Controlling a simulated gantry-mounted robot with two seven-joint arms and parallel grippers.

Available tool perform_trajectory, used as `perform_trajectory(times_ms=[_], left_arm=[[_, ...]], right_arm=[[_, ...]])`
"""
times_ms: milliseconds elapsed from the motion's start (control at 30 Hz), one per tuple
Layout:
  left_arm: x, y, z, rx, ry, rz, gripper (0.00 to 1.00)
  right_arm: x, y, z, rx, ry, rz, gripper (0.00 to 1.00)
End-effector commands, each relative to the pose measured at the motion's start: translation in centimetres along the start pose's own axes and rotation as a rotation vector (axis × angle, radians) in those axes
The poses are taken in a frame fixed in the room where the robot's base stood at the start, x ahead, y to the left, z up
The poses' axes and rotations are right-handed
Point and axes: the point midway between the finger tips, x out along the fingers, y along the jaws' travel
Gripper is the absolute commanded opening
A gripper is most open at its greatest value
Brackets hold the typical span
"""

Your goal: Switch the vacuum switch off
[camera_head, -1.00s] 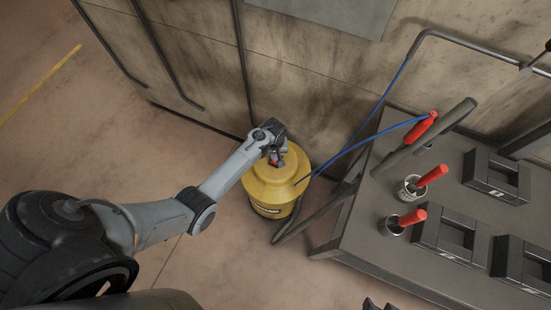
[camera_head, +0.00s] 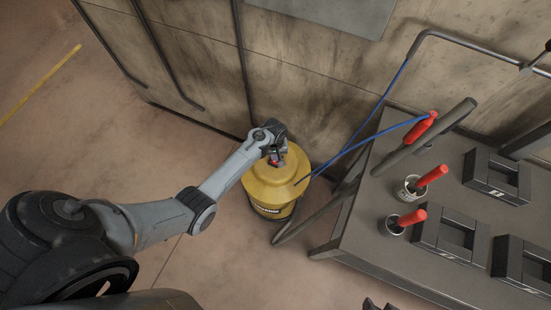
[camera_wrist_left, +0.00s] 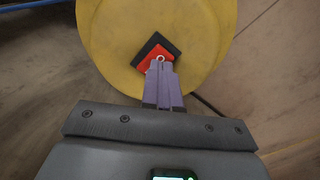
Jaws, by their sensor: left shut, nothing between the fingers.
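The yellow vacuum (camera_head: 275,187) stands on the floor left of the table, and its round yellow top fills much of the left wrist view (camera_wrist_left: 110,50). On that top is the vacuum switch (camera_wrist_left: 152,53), a red rocker in a black square housing. My left gripper (camera_wrist_left: 161,62) is shut and empty, with its fingertips at the lower edge of the red rocker; I cannot tell whether they touch it. The fingers hide part of the switch. In the head view my left gripper (camera_head: 277,158) is over the vacuum's top. My right gripper is not clearly in view.
A grey table (camera_head: 385,250) at the right holds several black brake shoe parts (camera_head: 497,177) and two metal cups with red-handled tools (camera_head: 409,219). A dark hose (camera_head: 320,213) and a blue cord (camera_head: 350,148) run between vacuum and table. A wall stands behind.

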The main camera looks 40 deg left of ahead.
Motion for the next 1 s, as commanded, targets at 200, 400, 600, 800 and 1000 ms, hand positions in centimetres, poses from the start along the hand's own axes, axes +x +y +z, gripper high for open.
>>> perform_trajectory(times_ms=[200,400,600,800,1000], left_arm=[[0.2,0.0,0.0,0.000,0.000,0.000,0.00],[0.5,0.0,0.0,0.000,0.000,0.000,0.00],[0.8,0.0,0.0,0.000,-0.001,0.000,0.00],[1.1,0.0,0.0,0.000,0.000,0.000,0.00],[1.4,0.0,0.0,0.000,0.000,0.000,0.00]], right_arm=[[0.1,0.0,0.1,0.000,0.000,0.000,0.43],[0.3,0.0,0.1,0.000,0.000,0.000,0.43],[0.5,0.0,0.2,0.000,-0.001,0.000,0.43],[0.7,0.0,0.2,0.000,-0.001,0.000,0.43],[0.8,0.0,0.3,-0.001,-0.001,0.000,0.43]])
